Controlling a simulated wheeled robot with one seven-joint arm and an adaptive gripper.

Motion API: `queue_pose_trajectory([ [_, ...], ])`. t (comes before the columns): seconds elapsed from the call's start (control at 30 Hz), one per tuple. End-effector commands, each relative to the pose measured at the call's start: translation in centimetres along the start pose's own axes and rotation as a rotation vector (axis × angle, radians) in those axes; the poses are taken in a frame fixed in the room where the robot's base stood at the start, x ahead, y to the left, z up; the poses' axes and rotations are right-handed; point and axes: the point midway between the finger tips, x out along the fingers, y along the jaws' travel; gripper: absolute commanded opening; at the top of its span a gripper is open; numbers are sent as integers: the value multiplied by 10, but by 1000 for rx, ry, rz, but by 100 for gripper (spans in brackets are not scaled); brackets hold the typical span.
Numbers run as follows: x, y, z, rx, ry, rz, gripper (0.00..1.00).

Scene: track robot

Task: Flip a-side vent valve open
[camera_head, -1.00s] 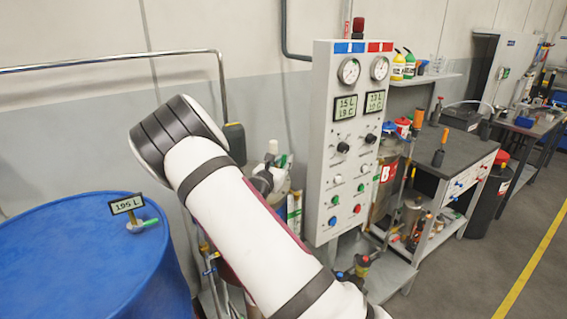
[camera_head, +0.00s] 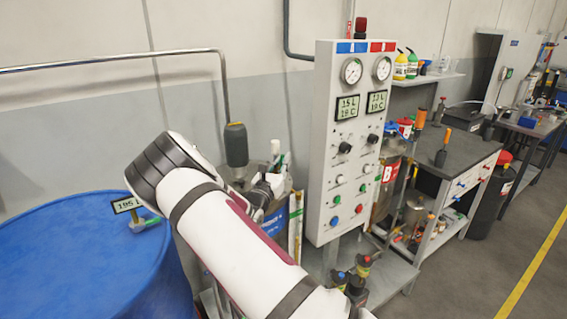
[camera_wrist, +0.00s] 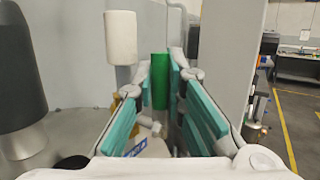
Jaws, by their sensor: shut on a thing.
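A green handle (camera_wrist: 160,82) stands upright between my fingertips in the wrist view; it appears to be the a-side vent valve's lever. My gripper (camera_wrist: 159,74) has its teal-padded fingers on both sides of it and is shut on it. In the head view my gripper (camera_head: 276,185) is at the top of the blue-labelled vessel (camera_head: 272,222), left of the control panel, partly hidden by my arm. A white cylinder (camera_wrist: 121,38) stands just left of the handle in the wrist view. The valve body is mostly hidden.
The control panel (camera_head: 325,140), with gauges and knobs, stands close on the right. A dark grey cylinder (camera_head: 236,145) hangs on a pipe behind my arm. A blue drum (camera_head: 80,260) fills the lower left. Open floor (camera_head: 470,275) lies at the right.

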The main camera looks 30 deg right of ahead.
Motion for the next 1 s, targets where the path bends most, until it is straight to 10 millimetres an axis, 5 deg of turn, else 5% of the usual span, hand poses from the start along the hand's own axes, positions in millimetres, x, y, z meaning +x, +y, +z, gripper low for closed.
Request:
queue_pose_trajectory([
  [0.13, -1, 0, -1, -1, 3, 1, 0],
  [0.2, -1, 0, -1, -1, 3, 1, 20],
  [0.57, -3, 0, 0, 0, 3, 1, 20],
  [1.0, -78, 1, 0, -1, 4, 3, 20],
])
